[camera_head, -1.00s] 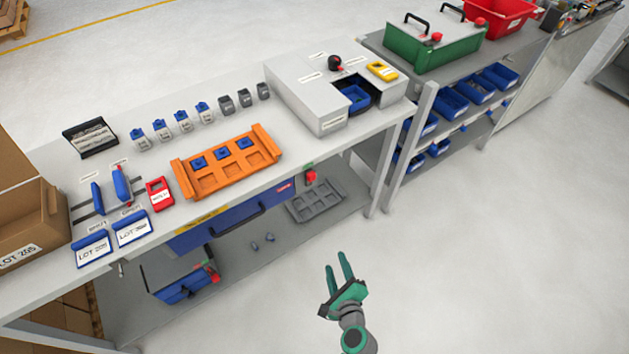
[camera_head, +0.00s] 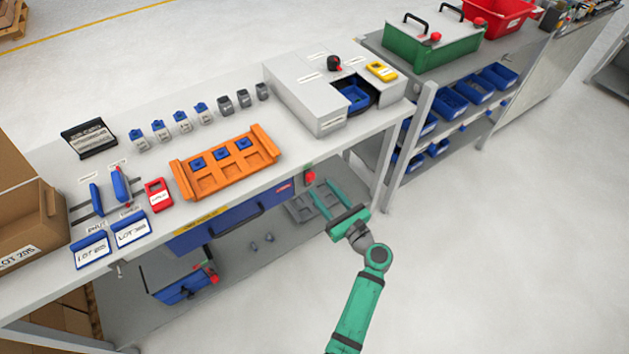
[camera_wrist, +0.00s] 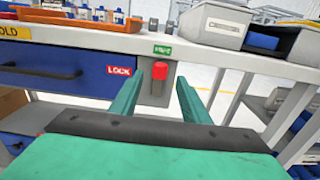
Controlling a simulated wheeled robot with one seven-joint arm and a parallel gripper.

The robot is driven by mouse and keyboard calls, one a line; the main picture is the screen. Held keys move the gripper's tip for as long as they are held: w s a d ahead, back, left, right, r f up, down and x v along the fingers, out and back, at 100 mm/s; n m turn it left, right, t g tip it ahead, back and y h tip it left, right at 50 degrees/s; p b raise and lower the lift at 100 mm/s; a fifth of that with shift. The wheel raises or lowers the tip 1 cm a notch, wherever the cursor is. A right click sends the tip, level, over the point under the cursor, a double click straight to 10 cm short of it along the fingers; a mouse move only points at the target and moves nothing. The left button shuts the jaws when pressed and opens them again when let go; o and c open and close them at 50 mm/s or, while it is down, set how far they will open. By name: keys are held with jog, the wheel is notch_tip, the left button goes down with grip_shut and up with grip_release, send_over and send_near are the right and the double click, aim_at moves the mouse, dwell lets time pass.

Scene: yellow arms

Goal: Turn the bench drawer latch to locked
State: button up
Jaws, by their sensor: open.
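The blue bench drawer (camera_head: 225,222) sits under the bench top and looks shut. It also shows in the wrist view (camera_wrist: 60,75), with a dark bar handle and a red "LOCK" label (camera_wrist: 119,71). The red latch knob (camera_wrist: 158,74) stands upright on a grey mount right of the drawer, below a green label (camera_wrist: 163,50). In the head view the knob (camera_head: 310,177) is small, near the bench's right end. My gripper (camera_head: 322,196) is open and empty in front of the bench. In the wrist view its fingers (camera_wrist: 170,85) stand either side of the knob, apparently short of it.
The bench top edge (camera_wrist: 90,37) runs above the latch. A bench leg (camera_head: 383,170) stands to the right. An orange tray (camera_head: 225,165) and a grey box (camera_head: 305,90) are on the bench top. A grey tray (camera_head: 300,210) lies on the lower shelf.

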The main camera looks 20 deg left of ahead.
aim_at(312, 179)
jog(key=x, duration=0.5)
jog(key=shift+w+a, duration=0.25)
grip_shut()
jog(key=shift+a, duration=0.1)
